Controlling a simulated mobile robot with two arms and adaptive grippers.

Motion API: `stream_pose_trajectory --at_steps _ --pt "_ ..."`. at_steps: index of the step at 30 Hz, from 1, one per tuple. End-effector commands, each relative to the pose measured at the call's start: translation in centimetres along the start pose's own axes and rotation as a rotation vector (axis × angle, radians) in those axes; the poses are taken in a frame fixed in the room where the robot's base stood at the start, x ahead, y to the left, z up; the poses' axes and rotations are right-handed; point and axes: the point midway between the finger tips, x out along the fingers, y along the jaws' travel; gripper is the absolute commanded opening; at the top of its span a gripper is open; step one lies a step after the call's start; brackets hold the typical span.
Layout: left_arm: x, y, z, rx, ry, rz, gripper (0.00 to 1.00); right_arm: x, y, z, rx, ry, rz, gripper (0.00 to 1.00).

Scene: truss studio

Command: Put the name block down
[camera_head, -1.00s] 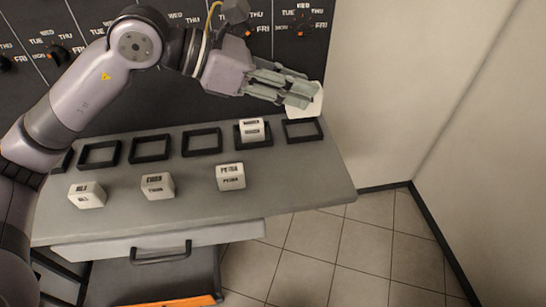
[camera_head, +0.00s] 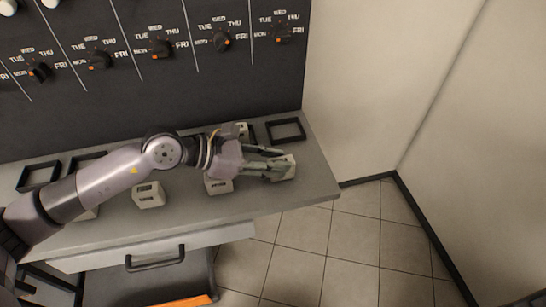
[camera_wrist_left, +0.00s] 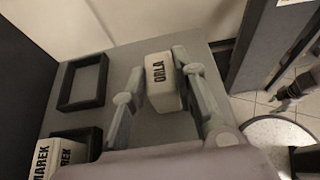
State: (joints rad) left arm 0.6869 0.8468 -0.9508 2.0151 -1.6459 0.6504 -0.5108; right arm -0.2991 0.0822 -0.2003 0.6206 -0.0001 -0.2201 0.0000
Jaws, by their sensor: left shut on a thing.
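The white name block (camera_head: 287,172) reading ORLA is between the fingers of my left gripper (camera_head: 275,166), which is shut on it. The block also shows in the left wrist view (camera_wrist_left: 161,84), lettering up. It is at or just above the grey tabletop (camera_head: 310,190), near its right end; I cannot tell whether it touches. An empty black frame (camera_head: 286,131) lies behind it, also visible in the left wrist view (camera_wrist_left: 83,82). What looks like my right gripper (camera_wrist_left: 285,97) is small at the right of the wrist view; its jaws are unclear.
The MAREK block (camera_wrist_left: 58,157) sits in the adjacent frame. Other white blocks, one near my gripper (camera_head: 218,187) and one farther left (camera_head: 148,196), stand along the front. A dark board with day dials (camera_head: 150,80) rises behind. Floor lies right of the table edge.

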Motion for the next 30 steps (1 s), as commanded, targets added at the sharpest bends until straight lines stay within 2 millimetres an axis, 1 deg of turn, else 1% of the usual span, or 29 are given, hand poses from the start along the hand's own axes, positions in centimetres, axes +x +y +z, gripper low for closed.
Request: stream_pose_trajectory --at_steps 7,11,12,20,30 --pt "0.06 -0.02 -0.05 0.0 -0.001 0.0 0.0 0.03 -0.01 0.1 0.001 -0.002 0.0 0.4" --pt "0.26 -0.02 -0.46 0.0 -0.001 0.0 0.0 0.51 -0.03 0.17 0.001 -0.002 0.0 0.4" --pt "0.19 -0.01 -0.33 0.0 -0.001 0.0 0.28 0.36 -0.04 0.17 0.001 -0.002 0.0 0.4" --pt "0.17 -0.02 -0.3 0.0 0.0 0.0 0.45 0.32 -0.23 0.15 0.002 -0.002 -0.002 0.4" --pt "0.06 -0.01 -0.1 0.0 0.0 0.0 0.46 0.11 -0.35 0.11 0.003 -0.002 -0.004 0.4"
